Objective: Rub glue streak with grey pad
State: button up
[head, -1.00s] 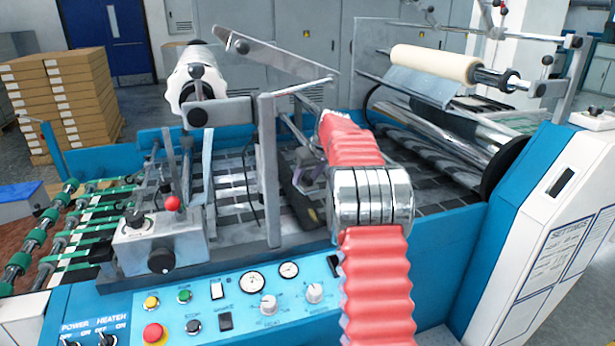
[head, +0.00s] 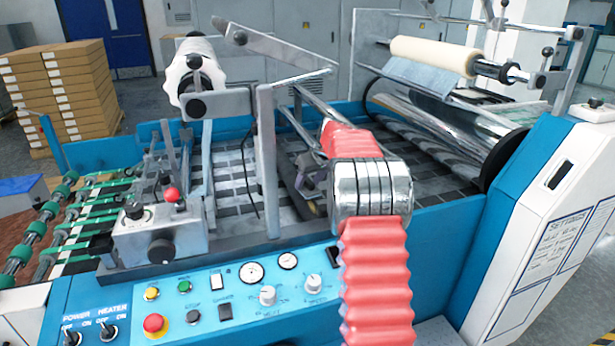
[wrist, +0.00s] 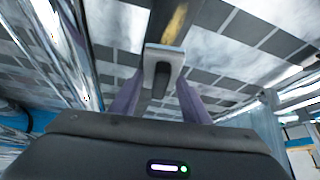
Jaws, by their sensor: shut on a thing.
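My gripper (wrist: 159,84) has two purple fingers, one on each side of a small grey pad (wrist: 163,54) with a dark middle. It is shut on the pad. A dark bar (wrist: 152,28) with a yellow-brown glue streak (wrist: 174,22) along it lies just past the pad in the wrist view. The pad overlaps the bar's near end there; I cannot tell whether they touch. In the head view my gripper (head: 314,181) is small and partly hidden by my red-sleeved arm, beside the dark bar (head: 296,190) over the machine's bed.
The bed (head: 232,180) has grey tiles and blue side walls. An upright metal post (head: 267,165) stands left of my gripper. A shiny roller (head: 440,125) lies to the right. A control panel (head: 240,285) with knobs is in front.

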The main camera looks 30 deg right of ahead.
aim_at(312, 194)
jog(key=shift+f, duration=0.55)
jog(key=shift+f, duration=0.95)
dwell(0.8)
jog(key=shift+s, duration=0.15)
jog(key=shift+s+a, duration=0.2)
jog(key=shift+s, duration=0.45)
jog(key=shift+s+a, duration=0.15)
jog(key=shift+s, duration=0.5)
jog(key=shift+s+a, duration=0.1)
jog(key=shift+s, duration=0.3)
jog(key=shift+s+a+f, duration=0.1)
jog(key=shift+s+a, duration=0.05)
jog(key=shift+s, duration=0.4)
jog(key=shift+s+a+f, duration=0.1)
jog(key=shift+s+a, duration=0.05)
jog(key=shift+s, duration=0.4)
jog(key=shift+f, duration=0.1)
